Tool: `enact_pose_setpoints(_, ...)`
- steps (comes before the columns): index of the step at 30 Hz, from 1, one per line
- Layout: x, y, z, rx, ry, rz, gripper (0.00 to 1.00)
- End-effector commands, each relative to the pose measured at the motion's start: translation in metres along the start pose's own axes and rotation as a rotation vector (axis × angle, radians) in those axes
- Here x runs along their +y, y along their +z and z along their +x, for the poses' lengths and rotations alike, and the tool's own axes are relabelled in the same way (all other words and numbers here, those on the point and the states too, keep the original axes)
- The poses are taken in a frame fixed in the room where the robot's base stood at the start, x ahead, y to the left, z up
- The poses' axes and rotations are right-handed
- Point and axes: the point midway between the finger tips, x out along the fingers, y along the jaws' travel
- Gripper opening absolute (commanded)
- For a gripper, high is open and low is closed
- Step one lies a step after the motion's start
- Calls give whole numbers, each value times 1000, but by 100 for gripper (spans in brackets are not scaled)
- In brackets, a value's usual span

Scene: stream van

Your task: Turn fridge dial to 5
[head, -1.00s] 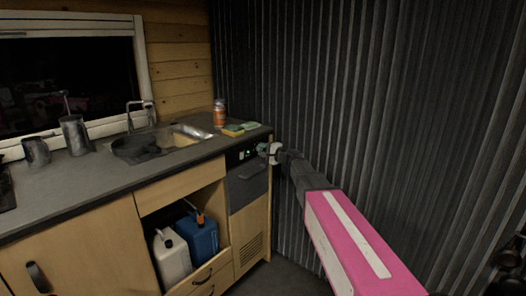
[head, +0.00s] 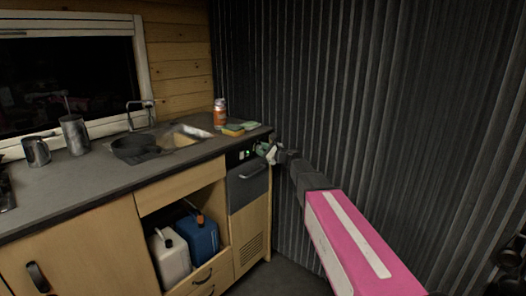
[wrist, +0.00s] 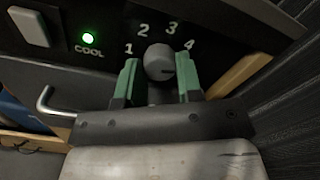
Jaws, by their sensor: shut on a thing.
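The fridge dial (wrist: 159,60) is a round grey knob on the dark control panel, in the middle of the wrist view. The numbers 1, 2, 3 and 4 show around it; no 5 is visible, and where the dial points is not clear. My gripper (wrist: 159,70) has its green-padded fingers on either side of the dial, shut on it. In the head view my gripper (head: 266,152) is at the top right of the fridge front (head: 248,184) and hides the dial.
A green light (wrist: 88,38) marked COOL and a grey switch (wrist: 29,27) are left of the dial. A fridge handle (wrist: 48,102) sticks out below left. A corrugated wall (head: 340,110) stands close on the right. A sponge (head: 233,130) and can (head: 219,113) stand on the counter above.

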Motion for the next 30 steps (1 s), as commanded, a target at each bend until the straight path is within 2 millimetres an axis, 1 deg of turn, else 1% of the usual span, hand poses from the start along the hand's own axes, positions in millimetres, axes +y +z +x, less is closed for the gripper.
enact_pose_setpoints(6,1,-1,-1,2,2,153,9)
enact_pose_setpoints(12,1,-1,-1,2,1,246,9)
enact_pose_setpoints(18,2,-1,-1,3,1,293,9)
enact_pose_setpoints(30,2,-1,-1,3,1,305,10)
